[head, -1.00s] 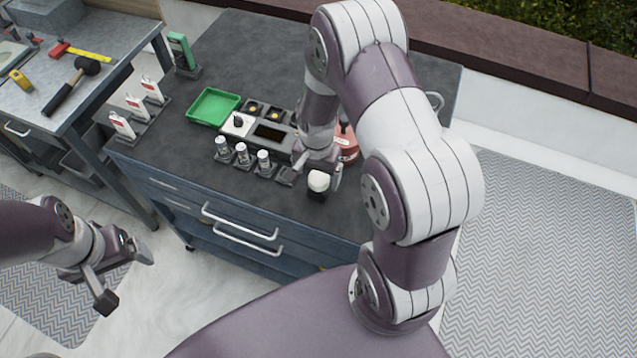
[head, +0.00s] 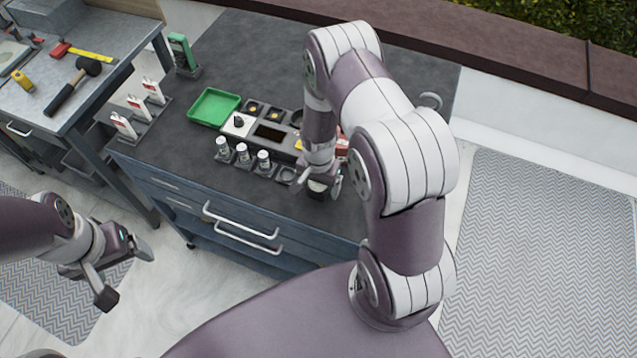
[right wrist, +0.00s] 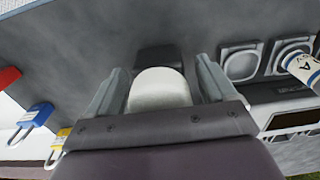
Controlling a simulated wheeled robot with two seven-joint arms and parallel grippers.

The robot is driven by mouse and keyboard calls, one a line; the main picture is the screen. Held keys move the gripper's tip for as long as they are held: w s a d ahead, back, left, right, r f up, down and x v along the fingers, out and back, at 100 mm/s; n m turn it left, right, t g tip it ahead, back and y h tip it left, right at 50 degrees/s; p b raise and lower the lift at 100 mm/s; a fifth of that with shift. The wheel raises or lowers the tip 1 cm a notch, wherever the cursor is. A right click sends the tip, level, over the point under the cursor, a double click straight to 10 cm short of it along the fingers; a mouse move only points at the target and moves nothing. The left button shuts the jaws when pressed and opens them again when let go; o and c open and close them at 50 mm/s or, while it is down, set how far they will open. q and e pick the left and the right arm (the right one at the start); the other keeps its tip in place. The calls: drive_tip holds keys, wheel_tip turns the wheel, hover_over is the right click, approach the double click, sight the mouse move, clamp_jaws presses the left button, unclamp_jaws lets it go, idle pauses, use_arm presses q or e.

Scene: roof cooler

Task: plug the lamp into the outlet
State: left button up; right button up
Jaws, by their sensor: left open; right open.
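A white rounded piece on a dark block, perhaps the lamp, stands near the front edge of the grey cabinet top (head: 400,90). In the right wrist view the white piece (right wrist: 160,90) lies between my open right fingers (right wrist: 161,78), with a narrow gap on each side. The dark block (right wrist: 160,57) shows beyond it. In the head view my right gripper (head: 319,187) is down over this spot and hides most of it. My left gripper (head: 125,272) is open and empty, off the cabinet's left front. I cannot make out an outlet for certain.
A dark panel unit (head: 270,132) and several white-capped bottles in holders (head: 242,153) stand left of my right gripper. A green tray (head: 213,106) lies behind them. Blue (right wrist: 37,115) and yellow (right wrist: 60,136) padlocks show in the wrist view.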

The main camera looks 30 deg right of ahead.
drive_tip(key=c, duration=1)
drive_tip(key=shift+r, duration=0.6)
wheel_tip(320, 180, up, 3)
drive_tip(key=shift+w+b, duration=0.1)
drive_tip(key=shift+b, duration=0.55)
drive_tip(key=s+d+r, duration=0.1)
drive_tip(key=s+r, duration=0.2)
drive_tip(key=s, duration=0.2)
drive_tip(key=s+d+r+b, duration=0.1)
drive_tip(key=s+d+r, duration=0.1)
drive_tip(key=s+r, duration=0.2)
drive_tip(key=shift+s, duration=1.25)
drive_tip(key=shift+d, duration=0.1)
